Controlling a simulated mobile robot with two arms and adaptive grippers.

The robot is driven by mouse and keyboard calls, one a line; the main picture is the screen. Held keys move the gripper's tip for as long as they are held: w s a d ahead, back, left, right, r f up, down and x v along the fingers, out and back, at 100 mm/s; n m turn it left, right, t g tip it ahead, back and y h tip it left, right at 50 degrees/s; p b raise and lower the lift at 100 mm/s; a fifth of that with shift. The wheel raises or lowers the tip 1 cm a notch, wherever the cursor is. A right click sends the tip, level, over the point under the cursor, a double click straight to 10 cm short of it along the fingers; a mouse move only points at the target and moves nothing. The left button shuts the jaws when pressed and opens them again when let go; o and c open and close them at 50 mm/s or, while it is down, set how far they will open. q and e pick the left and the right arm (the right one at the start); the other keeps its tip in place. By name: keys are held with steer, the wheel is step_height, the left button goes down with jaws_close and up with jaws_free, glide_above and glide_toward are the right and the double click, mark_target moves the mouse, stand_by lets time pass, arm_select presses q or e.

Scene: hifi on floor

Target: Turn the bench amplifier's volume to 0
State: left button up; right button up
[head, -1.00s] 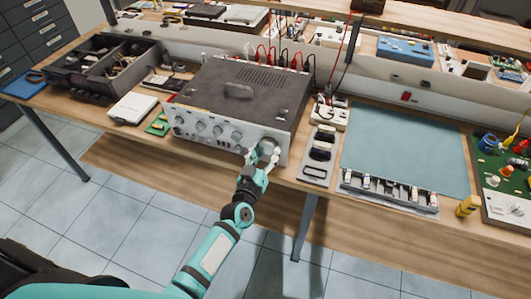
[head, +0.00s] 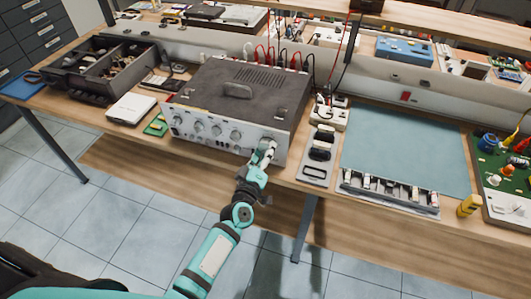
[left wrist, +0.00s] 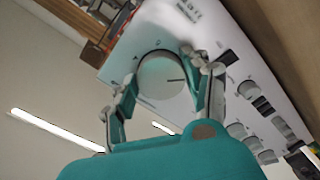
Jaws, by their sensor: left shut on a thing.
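The bench amplifier (head: 265,98) stands on the workbench, a dark-topped box with a silver front panel. Its large round volume knob (left wrist: 163,76) fills the middle of the left wrist view, with a dark pointer line towards the right of that picture. My left gripper (head: 265,150) is at the right end of the front panel, its two fingers shut on opposite sides of the knob. In the head view the fingers hide most of the knob. The scale marks around the knob are too small to read. My right gripper is not in view.
Several smaller knobs (head: 217,130) run along the panel left of the gripper. Cables (head: 283,58) rise behind the amplifier. A grey tray (head: 317,172) lies close on its right, and a green board (head: 156,125) on its left. Open floor lies in front of the bench.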

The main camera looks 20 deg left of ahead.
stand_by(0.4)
arm_select(q)
steer(key=o, duration=1.2)
steer(key=s, duration=1.2)
steer(key=shift+a, duration=0.25)
steer(key=s+d+f+m+g+h, duration=0.1)
steer(key=s+f+m+g, duration=0.35)
steer(key=f, duration=0.95)
steer(key=s+f+m+g, duration=0.3)
steer(key=s+f, duration=0.3)
steer(key=f, duration=0.8)
steer(key=s+a+f+m+g, duration=0.2)
steer(key=s+f, duration=0.4)
steer(key=s, duration=0.3)
steer(key=s+a+f+m+g+y, duration=0.1)
steer(key=s+f+g, duration=0.3)
steer(key=s, duration=0.6)
steer(key=s+a+f+m+g, duration=0.2)
steer(key=s+a+f+g, duration=0.1)
steer(key=s+f, duration=0.4)
steer(key=shift+s+a+f+m+g+y, duration=0.2)
steer(key=shift+s+a, duration=0.1)
steer(key=shift+s, duration=0.3)
steer(key=shift+s+a+f+m+g+y, duration=0.15)
steer(key=shift+s+a, duration=0.15)
steer(key=shift+s, duration=0.25)
